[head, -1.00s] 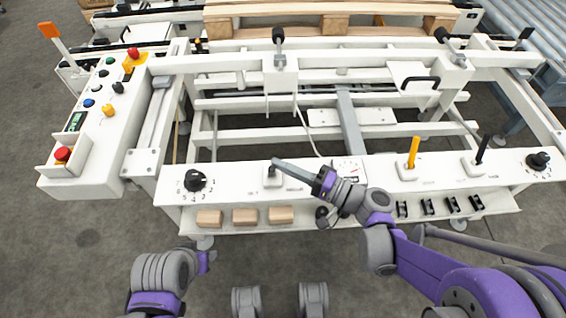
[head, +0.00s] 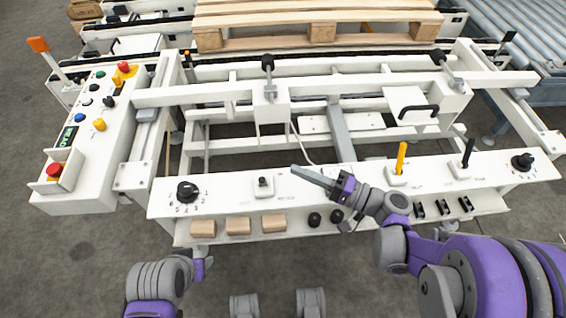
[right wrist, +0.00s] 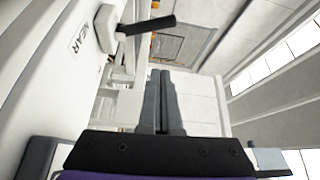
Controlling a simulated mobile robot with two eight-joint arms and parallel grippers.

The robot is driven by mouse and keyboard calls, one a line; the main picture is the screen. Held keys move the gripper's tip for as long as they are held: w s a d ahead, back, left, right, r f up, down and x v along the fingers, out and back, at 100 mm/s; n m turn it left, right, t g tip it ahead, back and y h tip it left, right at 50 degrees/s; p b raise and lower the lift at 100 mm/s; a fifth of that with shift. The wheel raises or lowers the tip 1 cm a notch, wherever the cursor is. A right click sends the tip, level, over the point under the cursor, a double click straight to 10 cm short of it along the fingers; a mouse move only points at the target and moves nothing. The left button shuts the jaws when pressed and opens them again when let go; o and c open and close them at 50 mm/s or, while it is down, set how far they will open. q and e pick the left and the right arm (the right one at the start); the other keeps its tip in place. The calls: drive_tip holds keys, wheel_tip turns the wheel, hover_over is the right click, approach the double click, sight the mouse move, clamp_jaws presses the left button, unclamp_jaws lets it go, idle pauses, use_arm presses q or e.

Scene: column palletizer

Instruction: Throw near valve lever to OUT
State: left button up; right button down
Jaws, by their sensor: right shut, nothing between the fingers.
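The near valve lever (right wrist: 146,26) shows in the right wrist view as a black handle on a white base, beside a label reading NEAR. In the head view it appears to be the short black lever (head: 263,182) on the front panel, seen nearly end-on. My right gripper (head: 297,170) is shut and empty, its fingers pointing left just right of the lever, apart from it. In the right wrist view the shut fingers (right wrist: 160,76) lie below the handle. My left arm's end (head: 201,264) is low at the left; its fingers cannot be made out.
The front panel (head: 330,188) also carries a black dial (head: 188,191), an orange lever (head: 400,160) and a black lever (head: 467,155). Wooden blocks (head: 238,226) lie on the shelf below. A button console (head: 90,125) stands at left, and a pallet (head: 320,30) behind.

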drive_tip(key=shift+s+d+f, duration=0.2)
drive_tip(key=shift+s+d, duration=0.05)
drive_tip(key=shift+d, duration=0.3)
drive_tip(key=shift+s+d+f, duration=0.15)
drive_tip(key=shift+s+d, duration=0.05)
drive_tip(key=shift+d, duration=0.35)
drive_tip(key=shift+s+d, duration=0.2)
drive_tip(key=shift+d, duration=0.05)
